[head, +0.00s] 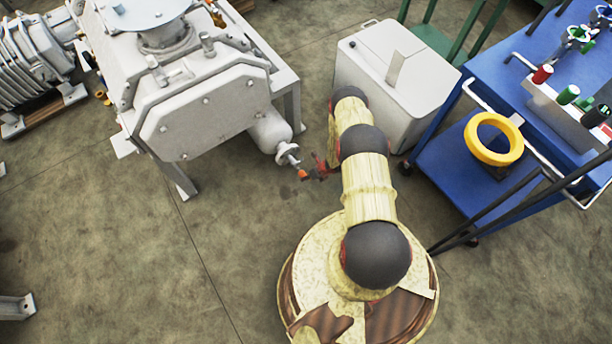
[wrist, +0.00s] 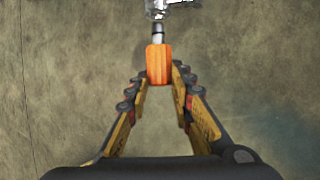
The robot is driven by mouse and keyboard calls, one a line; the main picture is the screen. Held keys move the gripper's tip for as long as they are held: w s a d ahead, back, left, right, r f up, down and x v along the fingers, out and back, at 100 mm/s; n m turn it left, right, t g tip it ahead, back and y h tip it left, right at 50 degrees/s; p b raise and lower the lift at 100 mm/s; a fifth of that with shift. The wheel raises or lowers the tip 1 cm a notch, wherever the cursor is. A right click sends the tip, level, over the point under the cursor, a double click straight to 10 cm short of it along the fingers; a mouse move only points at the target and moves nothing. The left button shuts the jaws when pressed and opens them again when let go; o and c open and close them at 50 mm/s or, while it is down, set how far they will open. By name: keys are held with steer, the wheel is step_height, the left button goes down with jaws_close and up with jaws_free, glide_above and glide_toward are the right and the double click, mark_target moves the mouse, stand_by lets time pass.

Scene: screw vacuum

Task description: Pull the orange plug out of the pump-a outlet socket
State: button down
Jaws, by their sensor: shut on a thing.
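The orange plug (wrist: 159,64) is between my gripper's fingertips (wrist: 160,78) in the wrist view. The fingers touch it on both sides and are shut on it. A pale metal shank with a dark upper part (wrist: 158,32) extends from the plug toward the silvery outlet fitting (wrist: 160,6) at the top edge. In the head view the plug (head: 302,174) and my gripper (head: 309,173) are small, just below and right of the pump's outlet fitting (head: 287,153). I cannot tell whether the shank's end still sits in the socket.
The large grey pump (head: 200,110) stands on a frame at upper left. A pale box-shaped unit (head: 385,75) is close behind my arm. A blue cart (head: 480,85) with a yellow ring (head: 494,139) is at right. The floor at lower left is mostly clear.

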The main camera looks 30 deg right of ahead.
steer(key=shift+s+p, duration=0.45)
steer(key=shift+s, duration=0.5)
